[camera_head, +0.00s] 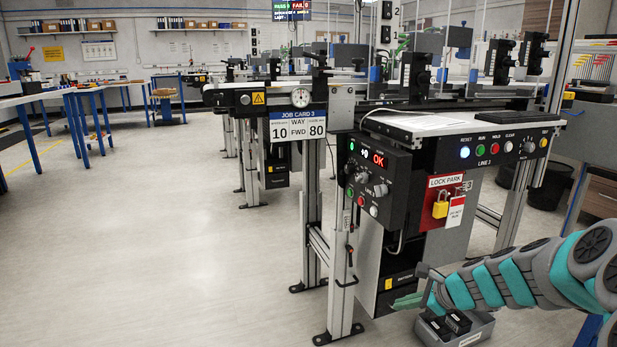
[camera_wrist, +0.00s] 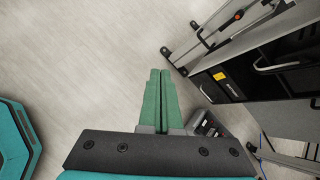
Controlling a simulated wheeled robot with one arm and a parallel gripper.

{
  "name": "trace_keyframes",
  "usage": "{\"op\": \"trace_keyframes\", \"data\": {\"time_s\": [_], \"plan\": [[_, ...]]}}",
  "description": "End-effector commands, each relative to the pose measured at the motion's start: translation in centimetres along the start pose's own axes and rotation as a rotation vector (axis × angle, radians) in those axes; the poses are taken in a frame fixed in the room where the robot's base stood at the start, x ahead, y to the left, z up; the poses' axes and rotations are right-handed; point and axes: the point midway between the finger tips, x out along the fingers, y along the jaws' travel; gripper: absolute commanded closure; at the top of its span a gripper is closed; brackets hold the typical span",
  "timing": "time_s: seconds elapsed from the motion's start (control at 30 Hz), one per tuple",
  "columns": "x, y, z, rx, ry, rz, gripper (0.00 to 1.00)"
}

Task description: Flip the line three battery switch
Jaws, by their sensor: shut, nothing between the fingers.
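The line three station's front panel (camera_head: 495,149), marked "LINE 3", carries a row of buttons. Below it, a black box with a yellow label (camera_head: 397,284) sits low under the conveyor; its black front with handles also shows in the wrist view (camera_wrist: 245,80). A small lever with a red part (camera_head: 350,250) is on the front leg. No part is clearly readable as the battery switch. My gripper (camera_head: 406,301) is shut and empty, its green fingers pressed together, in front of the black box's lower part. In the wrist view, my gripper (camera_wrist: 160,80) points at bare floor, left of the box.
A grey bin (camera_head: 470,338) with black blocks stands on the floor below my gripper. A control box (camera_head: 372,180) and a red "LOCK PARK" board (camera_head: 435,210) with a yellow padlock hang above. The floor (camera_head: 200,270) to the left is clear.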

Motion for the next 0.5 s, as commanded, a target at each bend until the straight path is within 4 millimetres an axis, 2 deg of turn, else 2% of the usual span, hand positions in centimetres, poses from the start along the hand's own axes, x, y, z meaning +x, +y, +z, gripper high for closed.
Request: {"op": "trace_keyframes", "data": {"time_s": [0.03, 0.1, 0.17, 0.2, 0.33, 0.5], "plan": [[-0.5, 1.8, 2.0, -0.1, 0.0, 0.039, 1.0], [-1.3, 4.9, 4.5, -0.267, 0.002, 0.107, 1.0], [-2.0, 7.9, 6.1, -0.417, 0.005, 0.172, 1.0], [-2.7, 10.0, 7.0, -0.516, 0.007, 0.218, 1.0], [-5.1, 16.1, 8.6, -0.821, 0.017, 0.36, 1.0], [-9.2, 23.4, 8.1, -1.181, 0.032, 0.557, 1.0]]}}
